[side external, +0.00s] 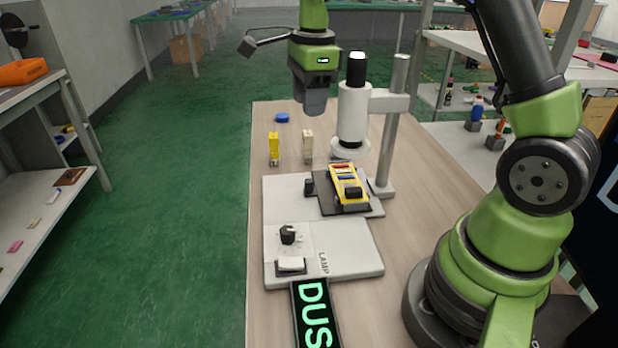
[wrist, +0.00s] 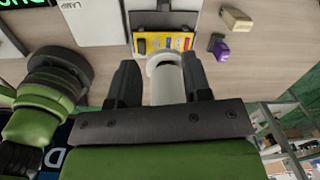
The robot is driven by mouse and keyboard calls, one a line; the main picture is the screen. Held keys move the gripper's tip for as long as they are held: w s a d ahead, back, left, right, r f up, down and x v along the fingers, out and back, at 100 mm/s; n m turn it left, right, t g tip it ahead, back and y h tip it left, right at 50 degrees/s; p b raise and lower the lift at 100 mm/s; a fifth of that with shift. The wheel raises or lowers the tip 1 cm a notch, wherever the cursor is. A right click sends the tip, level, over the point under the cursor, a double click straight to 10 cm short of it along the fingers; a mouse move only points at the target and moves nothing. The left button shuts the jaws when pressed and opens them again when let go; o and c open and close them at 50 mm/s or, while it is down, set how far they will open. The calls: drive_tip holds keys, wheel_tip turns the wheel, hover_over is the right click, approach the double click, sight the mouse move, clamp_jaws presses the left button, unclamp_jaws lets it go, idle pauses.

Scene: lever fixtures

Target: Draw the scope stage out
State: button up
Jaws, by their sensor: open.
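The scope has a white tube (side external: 353,118) with a black top, held by a grey post (side external: 394,125). Its stage (side external: 327,203) is a dark plate on the pale base, below and in front of the tube. A yellow piece (side external: 345,185) with coloured strips lies on the stage, and a small dark knob (side external: 308,187) stands at its left. In the wrist view the yellow piece (wrist: 182,41) shows beyond the tube (wrist: 165,80).
The base (side external: 345,262) carries a dark dial (side external: 288,235) and a white rocker (side external: 290,264). A lit sign (side external: 315,315) lies in front.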

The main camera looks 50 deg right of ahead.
sight(308, 180)
drive_tip(key=f, duration=0.6)
drive_tip(key=d+f+m, duration=0.1)
drive_tip(key=f, duration=0.5)
drive_tip(key=w+f+m, duration=0.1)
drive_tip(key=f, duration=0.5)
drive_tip(key=shift+d+f+g, duration=0.2)
drive_tip(key=shift+f+g, duration=0.1)
drive_tip(key=shift+g, duration=0.1)
drive_tip(key=shift+w, duration=0.1)
clamp_jaws()
